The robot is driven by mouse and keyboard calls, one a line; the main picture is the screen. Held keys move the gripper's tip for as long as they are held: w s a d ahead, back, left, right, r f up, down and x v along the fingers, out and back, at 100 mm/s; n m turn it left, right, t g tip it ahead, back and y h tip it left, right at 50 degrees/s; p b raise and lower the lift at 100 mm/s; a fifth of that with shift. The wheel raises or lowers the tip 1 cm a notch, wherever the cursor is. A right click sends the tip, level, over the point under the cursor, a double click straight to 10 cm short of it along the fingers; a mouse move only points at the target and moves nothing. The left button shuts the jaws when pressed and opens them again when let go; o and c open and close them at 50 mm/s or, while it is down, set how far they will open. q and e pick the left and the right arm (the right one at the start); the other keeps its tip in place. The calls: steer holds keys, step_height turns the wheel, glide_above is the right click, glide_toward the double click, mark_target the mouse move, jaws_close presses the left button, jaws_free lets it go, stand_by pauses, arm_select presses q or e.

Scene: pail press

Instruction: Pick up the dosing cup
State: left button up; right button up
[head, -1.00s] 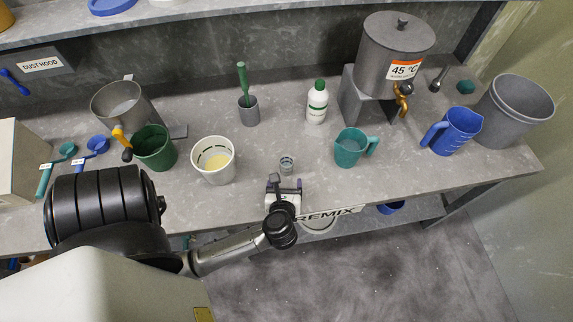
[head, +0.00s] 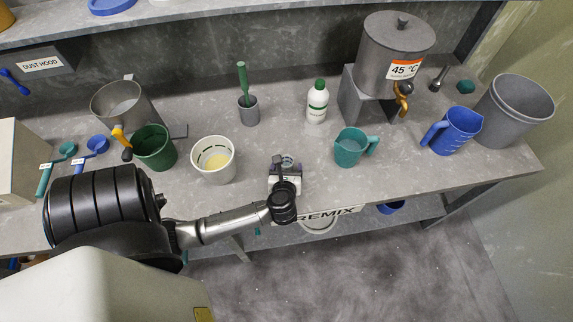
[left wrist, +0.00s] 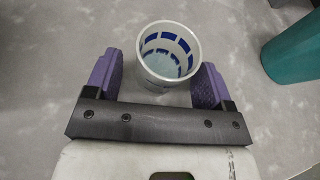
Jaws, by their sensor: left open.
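In the left wrist view the left gripper (left wrist: 157,80) is open, with one finger on each side of the cup and a small gap on the left; on the right the finger is close to the wall. The right gripper is not in view.
A white pail (head: 213,168) with yellowish contents stands left of the cup. A teal jug (head: 348,150) stands to the right, and a white bottle with a green cap (head: 317,104) behind. A green pail (head: 154,150) is farther left. The bench around the cup is clear.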

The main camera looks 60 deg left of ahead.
arm_select(q)
steer(key=c, duration=1.1)
